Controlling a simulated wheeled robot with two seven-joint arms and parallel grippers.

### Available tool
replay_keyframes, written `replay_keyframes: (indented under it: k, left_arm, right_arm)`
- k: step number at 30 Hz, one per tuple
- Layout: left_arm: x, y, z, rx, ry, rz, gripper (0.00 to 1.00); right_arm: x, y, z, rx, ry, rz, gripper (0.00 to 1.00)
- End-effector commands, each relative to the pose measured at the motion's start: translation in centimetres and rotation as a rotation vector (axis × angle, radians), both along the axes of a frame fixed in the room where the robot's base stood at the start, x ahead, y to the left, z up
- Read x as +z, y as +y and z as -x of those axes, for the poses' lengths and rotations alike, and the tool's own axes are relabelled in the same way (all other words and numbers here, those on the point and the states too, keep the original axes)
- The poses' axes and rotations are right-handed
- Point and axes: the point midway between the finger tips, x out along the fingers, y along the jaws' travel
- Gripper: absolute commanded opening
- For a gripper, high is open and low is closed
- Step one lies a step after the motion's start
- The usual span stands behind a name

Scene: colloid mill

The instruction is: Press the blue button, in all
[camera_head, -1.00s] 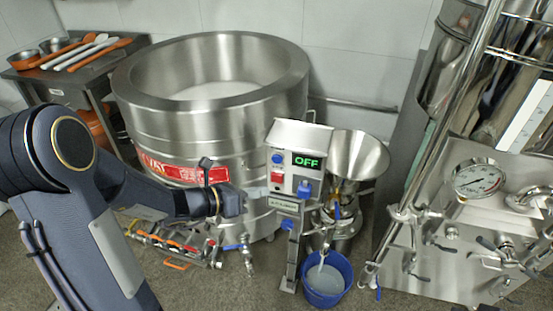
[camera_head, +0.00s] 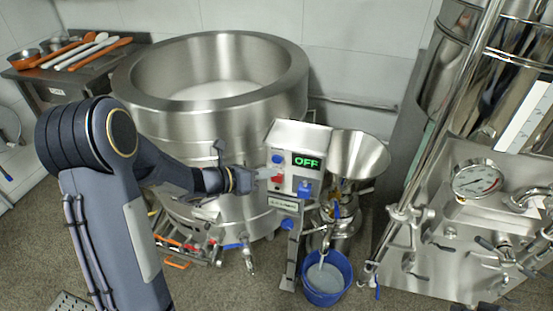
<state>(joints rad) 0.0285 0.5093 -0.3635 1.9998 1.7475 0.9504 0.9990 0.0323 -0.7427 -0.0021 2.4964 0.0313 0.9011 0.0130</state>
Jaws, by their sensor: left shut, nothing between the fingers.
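The control box (camera_head: 309,140) of the colloid mill has a display (camera_head: 306,161) reading OFF in green. The small blue button (camera_head: 277,158) is on the left of its front face, above a red button (camera_head: 277,178). My left gripper (camera_head: 265,173) is shut and empty, its tips pointing right at the box's left side, slightly below and left of the blue button. Whether the tips touch the box I cannot tell. The blue button is visible and not covered. My right gripper is not in view.
A large steel vat (camera_head: 210,115) stands behind my left arm. The mill's steel funnel (camera_head: 358,158) is right of the box, with a blue bucket (camera_head: 327,279) below. A steel machine with a gauge (camera_head: 477,179) stands at the right. A side table (camera_head: 60,82) holds utensils.

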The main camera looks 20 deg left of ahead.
Motion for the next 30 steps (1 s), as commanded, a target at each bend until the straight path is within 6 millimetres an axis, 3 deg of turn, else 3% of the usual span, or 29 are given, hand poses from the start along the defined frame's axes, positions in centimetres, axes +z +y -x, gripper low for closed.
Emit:
replay_keyframes:
  k: [9, 30]
  left_arm:
    - [-0.1, 0.0, -1.8, 0.000, 0.001, 0.001, 0.00]
    - [0.0, 0.0, -1.8, 0.000, 0.001, 0.001, 0.00]
  right_arm:
    - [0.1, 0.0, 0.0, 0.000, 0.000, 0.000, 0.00]
    - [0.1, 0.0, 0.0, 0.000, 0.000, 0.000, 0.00]
